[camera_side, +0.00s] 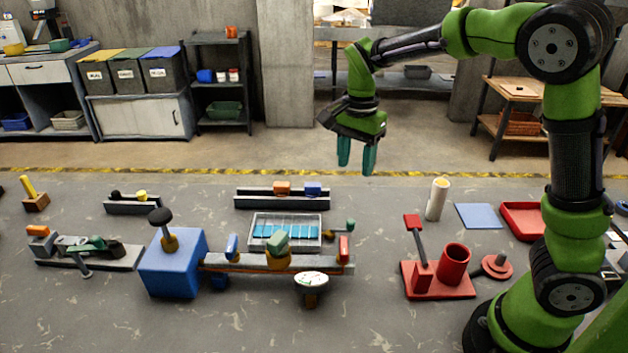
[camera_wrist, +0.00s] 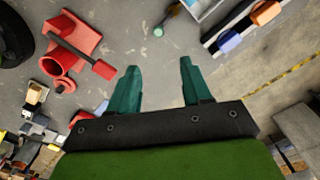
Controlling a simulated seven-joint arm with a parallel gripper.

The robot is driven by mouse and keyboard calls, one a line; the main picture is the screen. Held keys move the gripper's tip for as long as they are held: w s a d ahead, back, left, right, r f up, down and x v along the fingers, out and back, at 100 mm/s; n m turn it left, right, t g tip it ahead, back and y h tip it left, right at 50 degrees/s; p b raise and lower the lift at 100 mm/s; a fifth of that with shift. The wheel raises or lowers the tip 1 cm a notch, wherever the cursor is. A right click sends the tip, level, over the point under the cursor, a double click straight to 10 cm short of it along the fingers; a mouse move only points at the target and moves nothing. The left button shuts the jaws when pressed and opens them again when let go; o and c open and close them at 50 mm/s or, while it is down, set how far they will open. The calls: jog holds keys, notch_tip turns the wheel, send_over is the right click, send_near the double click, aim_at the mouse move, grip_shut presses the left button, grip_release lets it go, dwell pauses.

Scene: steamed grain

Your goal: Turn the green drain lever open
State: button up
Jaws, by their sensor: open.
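A small lever with a green ball tip (camera_side: 350,225) stands near the right end of the blue machine's pipe, just behind a red handle. Its green tip also shows near the top of the wrist view (camera_wrist: 158,31). I cannot tell for certain which green part is the drain lever. My gripper (camera_side: 356,160) is open and empty, high above the bench with its fingers pointing down. It is apart from everything, and both fingers show in the wrist view (camera_wrist: 158,72).
The blue box (camera_side: 172,270) has a black-knobbed lever on top. A round white gauge (camera_side: 311,280) stands before the pipe. A tray of blue pieces (camera_side: 285,217) lies behind it. A red stand (camera_side: 437,280) and white cylinder (camera_side: 437,200) are to the right. The grey surface between is clear.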

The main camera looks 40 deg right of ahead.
aim_at(351, 221)
jog(key=shift+m, duration=0.9)
notch_tip(351, 221, down, 16)
jog(key=shift+f, duration=0.1)
grip_shut()
